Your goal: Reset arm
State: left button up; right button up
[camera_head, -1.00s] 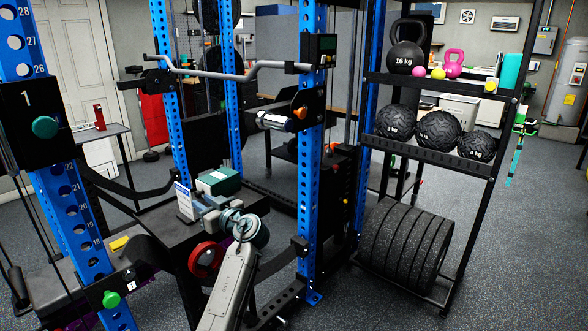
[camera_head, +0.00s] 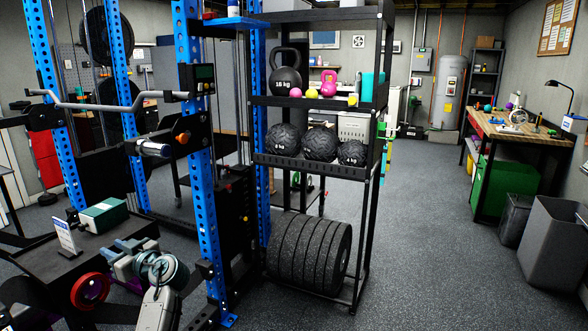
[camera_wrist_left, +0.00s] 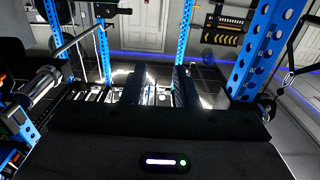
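My right gripper is in neither view.
A blue rack upright (camera_head: 205,200) and a grey curved bar (camera_head: 110,103) stand close to the left arm. A black shelf rack (camera_head: 372,190) holds kettlebells, balls and plates. A wooden workbench (camera_head: 515,130) and grey bin (camera_head: 553,240) stand right. The floor (camera_head: 430,250) between is clear.

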pick_arm(q)
jog(key=s+d+f+m+h+p, duration=0.1)
jog(key=s+d+f+m+h, duration=0.2)
jog(key=f, duration=1.1)
jog(key=s+d+f+m+h, duration=0.1)
jog(key=s+f+m+h, duration=0.3)
jog(key=f, duration=1)
jog(key=s+d+f+m+h+p, duration=0.15)
jog(key=s+f+m, duration=0.3)
jog(key=f, duration=1.05)
jog(key=s+d+f+m+g+h, duration=0.1)
jog(key=s+d+f+g+h, duration=0.1)
jog(key=s+f, duration=0.7)
jog(key=s+d+f+m+g+h, duration=0.1)
jog(key=s+d+f+h, duration=0.2)
jog(key=s+f, duration=0.6)
jog(key=s+d+f+g+h, duration=0.1)
jog(key=s+f, duration=0.2)
jog(key=s, duration=0.9)
jog(key=s+d+f+g+h+p, duration=0.1)
jog(key=s+d+f, duration=0.1)
jog(key=s, duration=1)
jog(key=shift+s+f+g, duration=0.35)
jog(key=shift+f+g, duration=0.05)
jog(key=shift+f, duration=0.15)
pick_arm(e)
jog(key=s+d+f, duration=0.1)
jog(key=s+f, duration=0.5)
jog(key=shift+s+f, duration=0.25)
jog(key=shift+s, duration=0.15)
